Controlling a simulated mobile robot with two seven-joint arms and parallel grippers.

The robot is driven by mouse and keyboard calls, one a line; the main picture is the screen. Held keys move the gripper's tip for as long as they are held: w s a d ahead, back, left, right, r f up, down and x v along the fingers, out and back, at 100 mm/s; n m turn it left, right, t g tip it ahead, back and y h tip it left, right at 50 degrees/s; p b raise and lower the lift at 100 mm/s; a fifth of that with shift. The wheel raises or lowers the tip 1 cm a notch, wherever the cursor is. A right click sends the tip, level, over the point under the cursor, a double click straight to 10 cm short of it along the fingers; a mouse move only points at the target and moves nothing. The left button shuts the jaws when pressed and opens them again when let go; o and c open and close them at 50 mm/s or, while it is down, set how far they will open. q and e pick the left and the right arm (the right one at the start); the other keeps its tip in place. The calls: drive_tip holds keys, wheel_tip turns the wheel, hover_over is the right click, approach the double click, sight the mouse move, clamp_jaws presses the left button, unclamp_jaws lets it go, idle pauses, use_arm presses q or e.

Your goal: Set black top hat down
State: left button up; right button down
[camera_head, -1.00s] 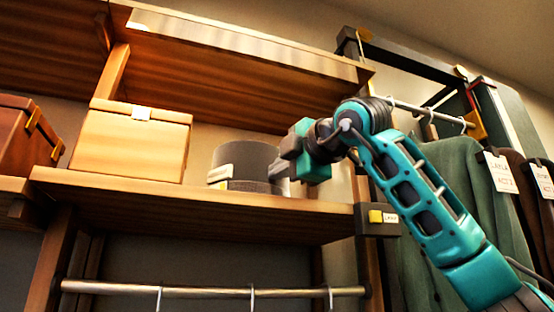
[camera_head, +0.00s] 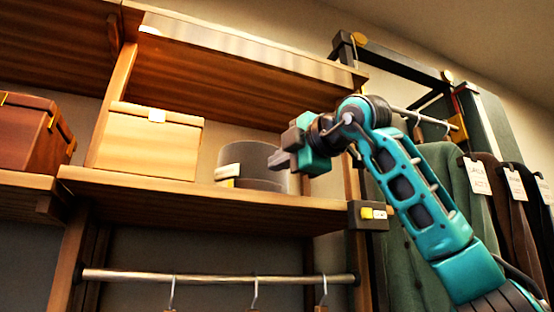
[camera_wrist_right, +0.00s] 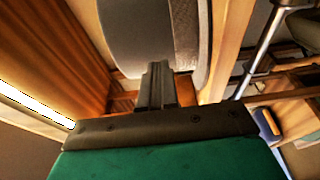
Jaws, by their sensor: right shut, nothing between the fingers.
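The black top hat (camera_head: 243,157) looks like a dark grey cylinder and stands on the wooden shelf (camera_head: 200,197), right of the pale box. Its lower front is partly hidden by a pale label block (camera_head: 228,172). In the right wrist view, the hat (camera_wrist_right: 133,38) fills the top middle, with its grey brim (camera_wrist_right: 190,40) to the right. My right gripper (camera_head: 279,160) is at the hat's right side, in front of its edge in the picture. Its fingers (camera_wrist_right: 156,82) are shut and empty, close to the hat; I cannot tell whether they touch it. My left gripper is not in view.
A pale wooden box (camera_head: 152,142) stands left of the hat, and a brown case (camera_head: 28,135) is farther left. An upper shelf (camera_head: 230,75) hangs above. A black tag block (camera_head: 366,215) is at the shelf's right end. Hanging clothes (camera_head: 450,200) are at the right.

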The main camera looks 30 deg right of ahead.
drive_tip(key=s+b, duration=0.2)
drive_tip(key=s, duration=0.8)
drive_tip(key=shift+d, duration=0.3)
drive_tip(key=shift+w, duration=0.1)
